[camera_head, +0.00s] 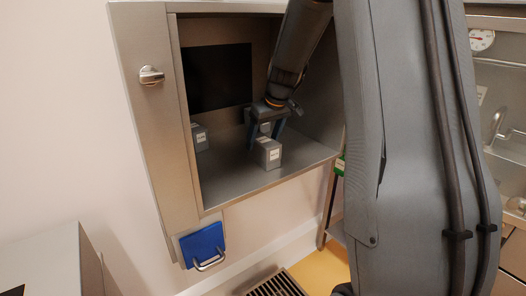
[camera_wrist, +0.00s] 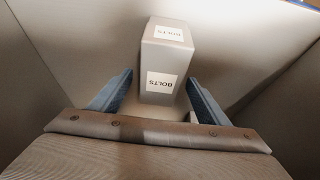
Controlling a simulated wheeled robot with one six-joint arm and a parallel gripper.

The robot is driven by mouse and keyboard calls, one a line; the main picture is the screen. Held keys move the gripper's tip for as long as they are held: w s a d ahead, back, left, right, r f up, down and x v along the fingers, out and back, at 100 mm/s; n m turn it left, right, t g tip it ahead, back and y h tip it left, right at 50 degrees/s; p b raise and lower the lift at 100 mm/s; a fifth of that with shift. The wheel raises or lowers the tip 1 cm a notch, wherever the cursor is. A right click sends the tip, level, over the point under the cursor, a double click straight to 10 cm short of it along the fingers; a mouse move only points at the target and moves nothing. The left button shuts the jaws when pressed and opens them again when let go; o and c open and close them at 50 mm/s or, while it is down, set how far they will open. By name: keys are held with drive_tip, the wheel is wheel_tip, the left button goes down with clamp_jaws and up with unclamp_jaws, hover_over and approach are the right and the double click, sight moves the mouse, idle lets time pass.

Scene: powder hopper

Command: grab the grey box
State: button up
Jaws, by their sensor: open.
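A grey box (camera_head: 268,153) with white labels stands on the floor of the metal hopper compartment. In the wrist view the grey box (camera_wrist: 153,58) stands ahead with "BOLTS" labels on two faces. My gripper (camera_head: 264,141) is inside the compartment, at this box. Its two blue fingers are spread, and in the wrist view my gripper (camera_wrist: 159,78) has one finger on each side of the box's near end, with a gap on both sides. I cannot tell how deep the box sits between them. Another grey box (camera_head: 200,138) stands at the compartment's left.
The compartment's metal frame (camera_head: 148,120) and side walls surround my arm closely. A dark panel (camera_head: 218,78) is on the back wall. A blue handled item (camera_head: 202,243) hangs below the opening. The compartment floor is bare between the left box and my gripper.

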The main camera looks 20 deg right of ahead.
drive_tip(key=shift+s+p+x, duration=0.1)
drive_tip(key=shift+p+x, duration=0.3)
drive_tip(key=shift+x, duration=0.75)
drive_tip(key=shift+s+p+x, duration=0.15)
drive_tip(key=shift+p+x, duration=0.2)
drive_tip(key=shift+x, duration=0.8)
drive_tip(key=shift+f, duration=0.1)
drive_tip(key=shift+f, duration=0.25)
drive_tip(key=shift+c, duration=0.6)
drive_tip(key=c, duration=1.2)
drive_tip(key=shift+r, duration=0.2)
